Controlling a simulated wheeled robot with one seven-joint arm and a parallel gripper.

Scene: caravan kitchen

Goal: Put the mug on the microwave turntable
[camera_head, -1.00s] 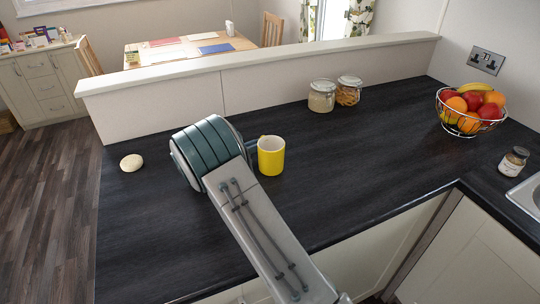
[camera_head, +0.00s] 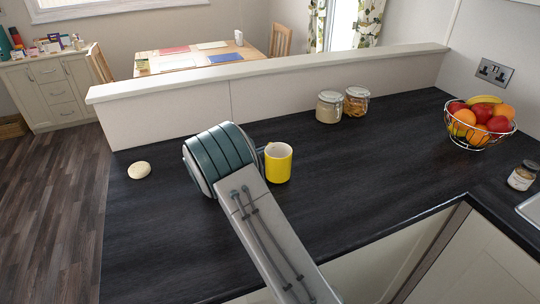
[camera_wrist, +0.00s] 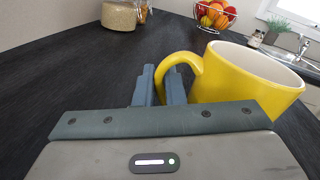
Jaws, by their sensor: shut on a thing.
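The yellow mug (camera_head: 278,163) is upright at the dark worktop, just right of my arm's end in the head view. It also shows large at the right of the wrist view (camera_wrist: 240,82), white inside, with its handle to the left. My gripper (camera_wrist: 160,82) is shut on the mug's handle, its fingertips at the handle's side. In the head view my arm hides the fingers. I cannot tell whether the mug's base touches the worktop. No microwave or turntable is in view.
Two glass jars (camera_head: 329,107) stand by the low partition (camera_head: 285,88). A wire fruit bowl (camera_head: 478,122) and a small jar (camera_head: 522,175) are at the right, near the sink (camera_head: 531,209). A round pale object (camera_head: 139,170) lies at the left. The middle worktop is clear.

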